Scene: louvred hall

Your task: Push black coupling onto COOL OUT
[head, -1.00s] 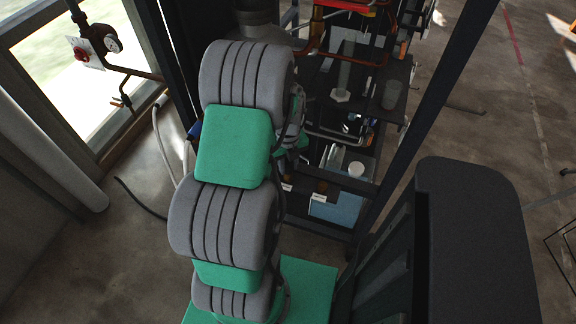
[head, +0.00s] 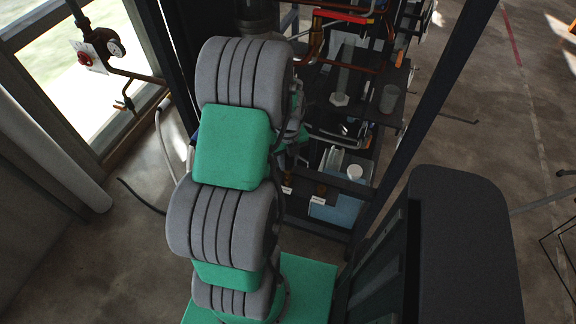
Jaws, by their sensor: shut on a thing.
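My arm fills the middle of the head view and hides most of what lies behind it. Part of my wrist shows at the arm's right edge, but my gripper's fingers are hidden. I cannot make out the black coupling. Two small brownish fittings, a left one (head: 288,179) and a right one (head: 322,189), sit on the dark rack's lower front, each near a small white label. The labels are too small to read, so I cannot tell whether either is COOL OUT.
The dark rack (head: 392,112) holds a clear beaker (head: 389,98), a white-capped container (head: 354,171) and a blue tank (head: 338,208). A dark post (head: 425,125) slants along its right side. A pipe with a gauge (head: 115,46) stands by the window. Open floor lies to the right.

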